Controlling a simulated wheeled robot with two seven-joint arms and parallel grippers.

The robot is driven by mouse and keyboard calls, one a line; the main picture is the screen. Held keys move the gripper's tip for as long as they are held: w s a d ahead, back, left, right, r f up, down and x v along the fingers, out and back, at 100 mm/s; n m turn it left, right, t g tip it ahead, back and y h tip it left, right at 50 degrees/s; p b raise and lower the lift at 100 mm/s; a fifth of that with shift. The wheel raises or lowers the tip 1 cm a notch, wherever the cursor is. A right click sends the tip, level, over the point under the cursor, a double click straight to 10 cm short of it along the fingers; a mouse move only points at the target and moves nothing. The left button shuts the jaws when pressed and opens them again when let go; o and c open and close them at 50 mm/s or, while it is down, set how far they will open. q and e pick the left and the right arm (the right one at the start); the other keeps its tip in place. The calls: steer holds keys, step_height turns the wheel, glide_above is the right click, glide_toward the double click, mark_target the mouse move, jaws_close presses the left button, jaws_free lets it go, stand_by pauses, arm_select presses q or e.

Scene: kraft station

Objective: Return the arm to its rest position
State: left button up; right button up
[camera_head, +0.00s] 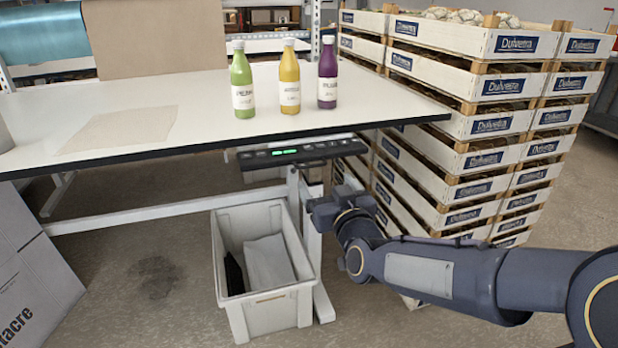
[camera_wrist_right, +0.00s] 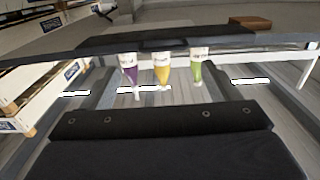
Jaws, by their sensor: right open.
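My right arm reaches in from the right in the head view. Its gripper (camera_head: 322,208) is open, with nothing seen in it, in front of and below the table's front edge. The fingers are small and partly hidden by the wrist. In the right wrist view a dark part of my gripper (camera_wrist_right: 160,122) fills the lower picture. My left arm and gripper do not show.
A white table (camera_head: 370,112) carries green (camera_head: 242,85), yellow (camera_head: 289,82) and purple (camera_head: 327,78) bottles, upside down in the wrist view. A grey bin (camera_head: 265,308) stands below. Stacked crates (camera_head: 480,125) stand close behind my right arm.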

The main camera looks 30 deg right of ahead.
steer(key=s+a+f+n+g+y, duration=0.1)
steer(key=s+a+f+g+y, duration=0.45)
steer(key=s, duration=0.65)
steer(key=s+a+f+g+y, duration=0.3)
steer(key=s+a+f+g, duration=0.4)
steer(key=s, duration=0.5)
step_height(320, 180, up, 21)
steer(key=a+p, duration=0.1)
steer(key=p, duration=2.1)
steer(key=shift+w+t, duration=0.35)
steer(key=shift+w, duration=0.1)
steer(key=shift+c, duration=0.4)
